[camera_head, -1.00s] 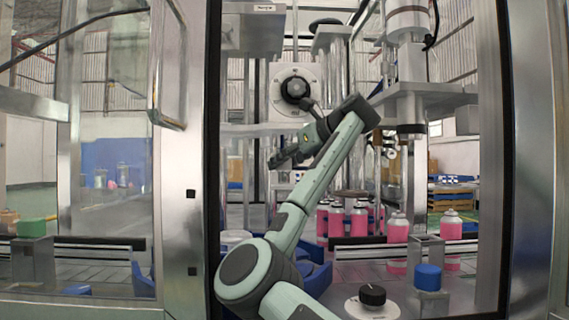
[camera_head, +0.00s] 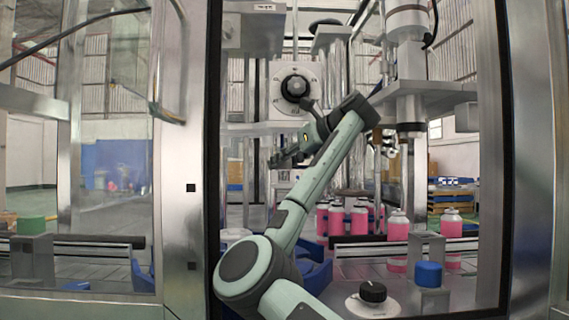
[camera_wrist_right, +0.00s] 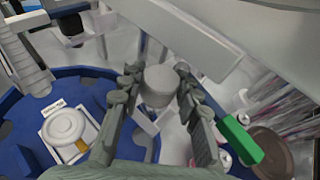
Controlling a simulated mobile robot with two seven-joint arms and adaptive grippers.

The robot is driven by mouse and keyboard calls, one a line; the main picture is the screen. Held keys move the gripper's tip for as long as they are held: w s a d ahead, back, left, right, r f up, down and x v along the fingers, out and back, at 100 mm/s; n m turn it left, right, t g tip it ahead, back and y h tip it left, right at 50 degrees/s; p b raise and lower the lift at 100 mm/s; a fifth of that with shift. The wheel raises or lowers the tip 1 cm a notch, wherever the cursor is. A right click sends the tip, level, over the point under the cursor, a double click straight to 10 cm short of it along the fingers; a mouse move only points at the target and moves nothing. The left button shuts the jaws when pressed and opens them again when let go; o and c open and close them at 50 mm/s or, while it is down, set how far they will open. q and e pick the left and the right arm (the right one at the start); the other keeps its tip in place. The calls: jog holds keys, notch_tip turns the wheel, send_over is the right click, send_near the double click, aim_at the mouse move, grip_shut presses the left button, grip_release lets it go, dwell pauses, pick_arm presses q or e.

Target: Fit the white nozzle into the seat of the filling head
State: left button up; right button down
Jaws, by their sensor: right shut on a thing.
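My right gripper (camera_head: 286,157) is inside the machine frame, left of centre, with its fingers pointing left in the head view. In the wrist view its two fingers (camera_wrist_right: 160,97) are shut on a pale, short round piece, the white nozzle (camera_wrist_right: 160,82). Its lower part and any seat it may face are hidden or unclear. A vertical cylinder with a dark lower end (camera_head: 410,130) hangs to the right of my wrist, apart from the gripper; I cannot tell if it is the filling head. My left gripper is not in view.
A blue round-walled holder (camera_wrist_right: 83,73) with a white disc (camera_wrist_right: 64,127) lies below the gripper. Pink bottles (camera_head: 397,228) stand to the right of my forearm. A blue knob (camera_head: 428,275) and black dial (camera_head: 372,291) are in front. Metal posts (camera_head: 186,160) frame the opening.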

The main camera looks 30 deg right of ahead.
jog(key=c, duration=1)
grip_release()
jog(key=shift+f, duration=0.15)
jog(key=shift+v, duration=4.05)
